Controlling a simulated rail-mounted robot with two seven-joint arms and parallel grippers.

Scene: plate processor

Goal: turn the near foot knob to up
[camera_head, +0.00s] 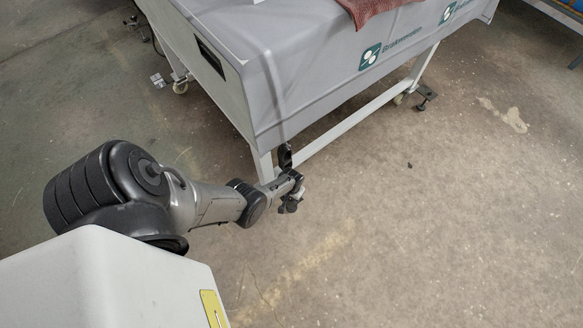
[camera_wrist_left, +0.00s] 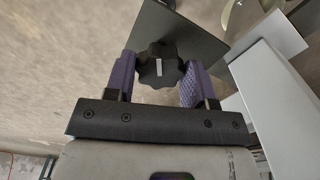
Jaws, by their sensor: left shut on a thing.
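The near foot knob (camera_wrist_left: 150,77) is black and lobed, with a white mark on its face that runs almost up and down in the left wrist view. A dark flat foot plate (camera_wrist_left: 185,40) lies behind it. My left gripper (camera_wrist_left: 160,68) is shut on the knob, with one purple finger pad on each side. In the head view my left arm reaches to the bottom of the near table leg (camera_head: 263,165), and the wrist hides the knob there. My right gripper is in neither view.
A table (camera_head: 235,75) with a grey printed cover stands above the foot. A pinkish cloth (camera_head: 370,8) lies on its top. Other feet (camera_head: 427,95) and casters (camera_head: 180,87) stand at the other legs.

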